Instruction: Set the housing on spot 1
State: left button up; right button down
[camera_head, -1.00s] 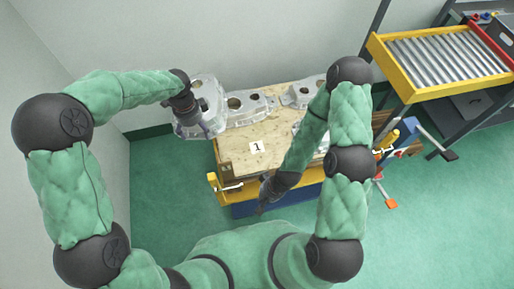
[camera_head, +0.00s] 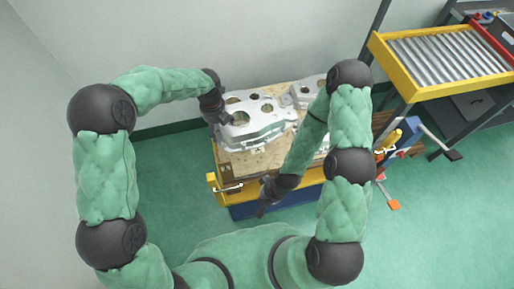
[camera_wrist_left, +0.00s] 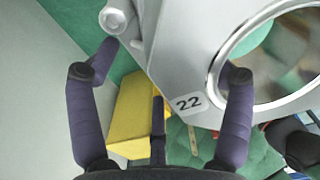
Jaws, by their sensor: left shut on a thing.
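The silver housing (camera_head: 262,126) is a flat aluminium casting with round holes, held over the left part of the wooden work top (camera_head: 245,170). Its plate reads 22 in the left wrist view (camera_wrist_left: 188,103). My left gripper (camera_head: 222,117) is shut on its left edge; its fingers also show in the wrist view (camera_wrist_left: 170,68). The number 1 card of spot 1 is hidden beneath the housing. I cannot tell whether the housing touches the top. My right gripper (camera_head: 264,200) hangs empty at the front edge of the bench, its jaws too small to read.
Another casting (camera_head: 307,90) lies at the back of the top, right beside the housing. My right arm crosses over the right part of the top. A yellow roller conveyor (camera_head: 450,60) stands at the right. A strip of wood at the front left is bare.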

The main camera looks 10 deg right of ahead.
pick_arm(q)
jog(key=shift+w+d+f+m, duration=0.15)
jog(key=shift+d+f+m, duration=0.05)
jog(key=shift+m, duration=0.1)
notch_tip(320, 180, down, 12)
jog(key=b, duration=0.4)
jog(key=shift+f+b, duration=0.25)
jog(key=shift+b, duration=0.1)
notch_tip(320, 180, down, 5)
jog(key=shift+f+b, duration=0.1)
jog(key=shift+b, duration=0.9)
jog(key=o, duration=1.6)
jog(key=shift+f, duration=0.1)
notch_tip(320, 180, up, 12)
jog(key=p, duration=0.4)
jog(key=shift+a+p, duration=0.15)
jog(key=shift+p, duration=0.25)
